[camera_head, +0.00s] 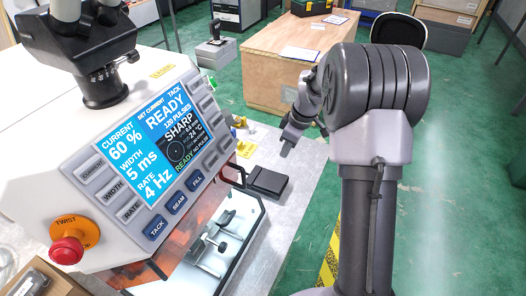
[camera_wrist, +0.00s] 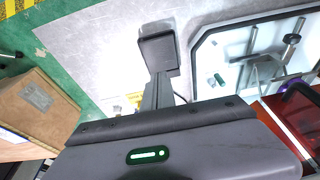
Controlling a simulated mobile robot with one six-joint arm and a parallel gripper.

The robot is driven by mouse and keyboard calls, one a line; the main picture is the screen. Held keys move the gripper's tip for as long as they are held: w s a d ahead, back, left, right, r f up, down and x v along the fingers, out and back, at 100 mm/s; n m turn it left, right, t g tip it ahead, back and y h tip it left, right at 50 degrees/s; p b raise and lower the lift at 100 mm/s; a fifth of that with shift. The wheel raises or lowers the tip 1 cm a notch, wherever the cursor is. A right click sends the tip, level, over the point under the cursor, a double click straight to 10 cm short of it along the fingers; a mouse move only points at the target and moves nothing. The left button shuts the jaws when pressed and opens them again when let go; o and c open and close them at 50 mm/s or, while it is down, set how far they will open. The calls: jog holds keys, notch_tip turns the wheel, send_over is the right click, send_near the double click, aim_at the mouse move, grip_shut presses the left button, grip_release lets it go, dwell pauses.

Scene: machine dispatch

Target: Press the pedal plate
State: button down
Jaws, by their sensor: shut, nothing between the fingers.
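The pedal plate (camera_head: 268,181) is a dark, flat, roughly square pad on the grey worktop, to the right of the laser machine's open bay. It also shows in the wrist view (camera_wrist: 159,50), just beyond my fingertips, which hide its near edge. My gripper (camera_head: 286,152) is shut and empty, with its fingers pointing down. In the head view it appears just above and beyond the pedal's far edge, apparently apart from it. In the wrist view the shut fingers (camera_wrist: 158,80) line up with the plate; the exact gap cannot be told.
The laser machine with its screen (camera_head: 160,150) and red twist stop knob (camera_head: 67,250) fills the left. A glass-walled bay with a metal fixture (camera_head: 212,250) lies beside the pedal. A wooden crate (camera_head: 290,65) stands behind on the green floor. The worktop around the pedal is mostly clear.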

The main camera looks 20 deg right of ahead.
aim_at(276, 182)
jog(key=b+x, duration=0.1)
jog(key=x, duration=0.3)
jog(key=b+x, duration=0.2)
jog(key=x, duration=0.2)
jog(key=s+d+b+x, duration=0.1)
jog(key=x, duration=0.4)
jog(key=shift+a+f+b, duration=0.1)
jog(key=shift+f+b, duration=0.2)
jog(key=shift+b, duration=0.05)
jog(key=shift+f, duration=0.4)
